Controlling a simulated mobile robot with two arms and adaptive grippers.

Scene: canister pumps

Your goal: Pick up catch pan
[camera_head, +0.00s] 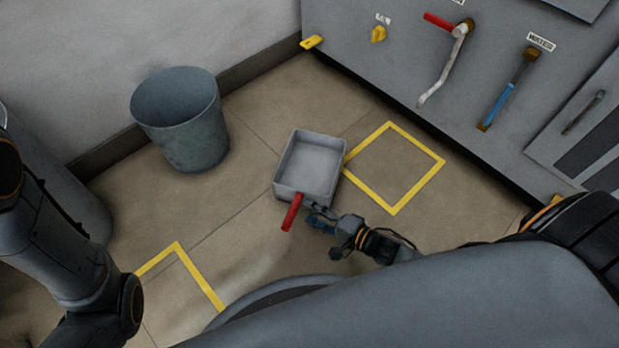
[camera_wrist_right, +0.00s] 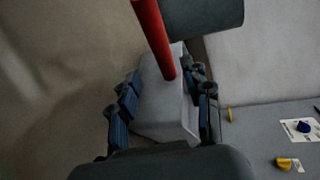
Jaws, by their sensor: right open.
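The catch pan (camera_head: 312,165) is a grey, square, open-topped pan with a red handle (camera_head: 292,212) pointing toward me. It sits on the tiled floor, left of a yellow square outline, and looks empty. My right gripper (camera_head: 316,216) is just right of the handle, close to the pan's near wall. In the right wrist view the open fingers (camera_wrist_right: 165,100) spread on either side of the pan (camera_wrist_right: 160,110), and the red handle (camera_wrist_right: 155,40) runs between and beyond them. I cannot tell whether a finger touches it. My left gripper is out of view; only my left arm shows.
A grey bucket (camera_head: 183,118) stands left of the pan. The yellow floor square (camera_head: 428,184) is empty. A grey panel (camera_head: 400,60) with a red-handled lever (camera_head: 447,55) and a blue-handled lever (camera_head: 500,100) stands behind. Floor between bucket and pan is clear.

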